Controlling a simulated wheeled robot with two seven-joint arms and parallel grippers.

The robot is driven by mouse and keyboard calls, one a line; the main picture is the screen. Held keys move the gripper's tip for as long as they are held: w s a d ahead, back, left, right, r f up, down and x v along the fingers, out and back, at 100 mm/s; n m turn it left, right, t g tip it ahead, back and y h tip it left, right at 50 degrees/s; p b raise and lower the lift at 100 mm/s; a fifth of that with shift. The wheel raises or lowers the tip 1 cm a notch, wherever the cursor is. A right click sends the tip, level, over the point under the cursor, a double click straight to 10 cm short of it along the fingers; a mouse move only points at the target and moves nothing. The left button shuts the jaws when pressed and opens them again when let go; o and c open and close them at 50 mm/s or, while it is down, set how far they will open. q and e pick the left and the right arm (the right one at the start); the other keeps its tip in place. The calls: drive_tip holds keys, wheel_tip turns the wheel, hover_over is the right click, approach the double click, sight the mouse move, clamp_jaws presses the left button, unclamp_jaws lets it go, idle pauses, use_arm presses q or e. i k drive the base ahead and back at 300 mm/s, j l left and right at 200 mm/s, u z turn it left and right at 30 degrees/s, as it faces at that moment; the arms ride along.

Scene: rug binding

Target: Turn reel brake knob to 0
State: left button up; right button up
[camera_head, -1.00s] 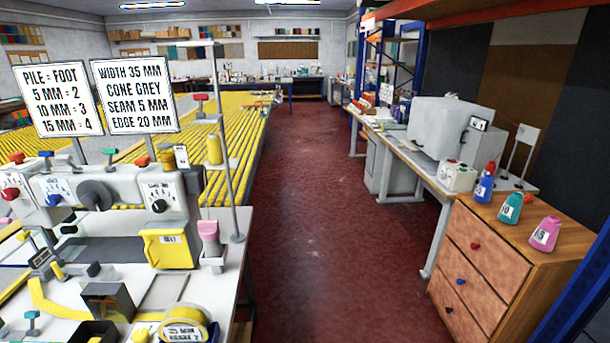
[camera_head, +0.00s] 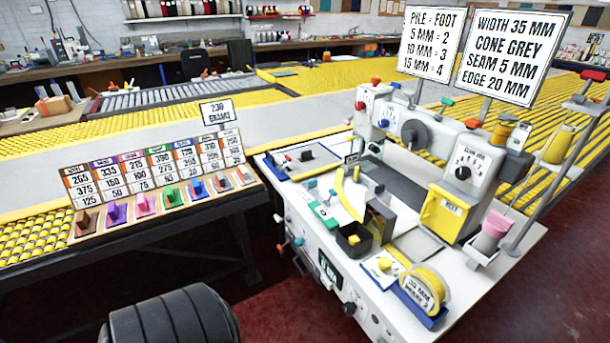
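The white sewing machine (camera_head: 440,150) stands on a white bench and carries several dials. A round black knob on a white dial plate (camera_head: 463,172) faces front on its right housing; the lettering is too small to read. A larger dark round knob (camera_head: 415,134) is further left on the machine. The yellow tape reel (camera_head: 425,287) sits in a blue holder at the bench's front right. A dark knob (camera_head: 349,309) is on the bench's front panel. I cannot tell which knob is the reel brake or its setting.
Two white signs (camera_head: 508,50) stand behind the machine. A black bin (camera_head: 354,239) and a pink cone (camera_head: 494,228) are on the bench. A rack of numbered cards with coloured clips (camera_head: 150,185) is at left. Red floor (camera_head: 290,308) lies in front.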

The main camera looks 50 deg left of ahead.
sight(384, 263)
drive_tip(key=u, duration=0.85)
